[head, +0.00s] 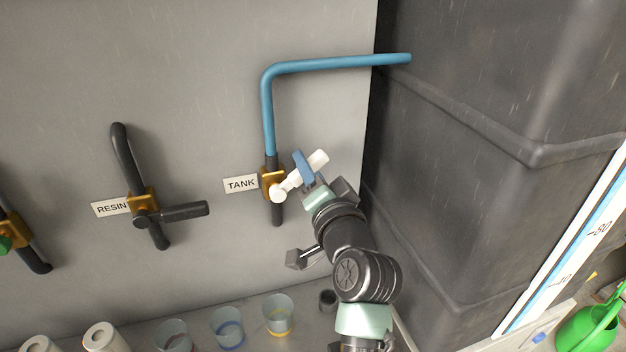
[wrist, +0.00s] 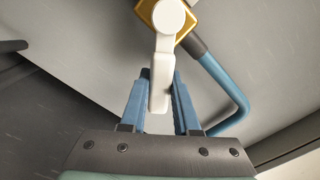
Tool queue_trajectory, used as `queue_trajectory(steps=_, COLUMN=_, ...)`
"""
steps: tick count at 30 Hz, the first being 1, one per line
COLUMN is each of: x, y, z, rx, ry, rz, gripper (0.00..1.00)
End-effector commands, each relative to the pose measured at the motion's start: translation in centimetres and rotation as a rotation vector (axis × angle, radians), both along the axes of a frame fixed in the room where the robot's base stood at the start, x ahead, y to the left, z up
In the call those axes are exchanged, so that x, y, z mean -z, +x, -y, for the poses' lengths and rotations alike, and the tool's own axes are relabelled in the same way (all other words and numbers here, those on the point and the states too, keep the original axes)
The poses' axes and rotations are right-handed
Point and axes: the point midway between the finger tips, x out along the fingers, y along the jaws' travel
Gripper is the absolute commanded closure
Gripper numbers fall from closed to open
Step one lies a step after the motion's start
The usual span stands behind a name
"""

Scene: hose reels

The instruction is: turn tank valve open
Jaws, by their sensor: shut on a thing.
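The tank valve has a white lever handle (head: 289,185) on a brass body (head: 268,180), beside the TANK label (head: 241,184). The handle slants up and to the right from its pivot, neither in line with the vertical pipe nor square to it. My gripper (head: 305,168) is at the handle's outer part, with blue fingers on either side of it. In the wrist view the handle (wrist: 162,75) runs down between the two fingers of my gripper (wrist: 160,100), and the brass body (wrist: 186,18) shows behind the pivot. The gripper is shut on the handle.
A blue pipe (head: 268,115) rises from the valve and bends right to the dark tank (head: 460,150). The RESIN valve's black handle (head: 180,213) points right, to the left of my arm. Several cups and white rolls (head: 101,337) stand on the ledge below.

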Motion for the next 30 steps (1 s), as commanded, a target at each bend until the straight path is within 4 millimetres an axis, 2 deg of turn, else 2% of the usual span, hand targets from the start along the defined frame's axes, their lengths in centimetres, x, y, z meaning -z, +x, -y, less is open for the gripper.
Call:
queue_trajectory(steps=18, x=-2.1, y=-1.0, z=-3.1, rx=-0.002, ry=-0.555, rz=0.182, gripper=1.0)
queue_trajectory(steps=30, x=-2.4, y=-1.5, z=-4.7, rx=-0.002, ry=-0.803, rz=0.261, gripper=1.0)
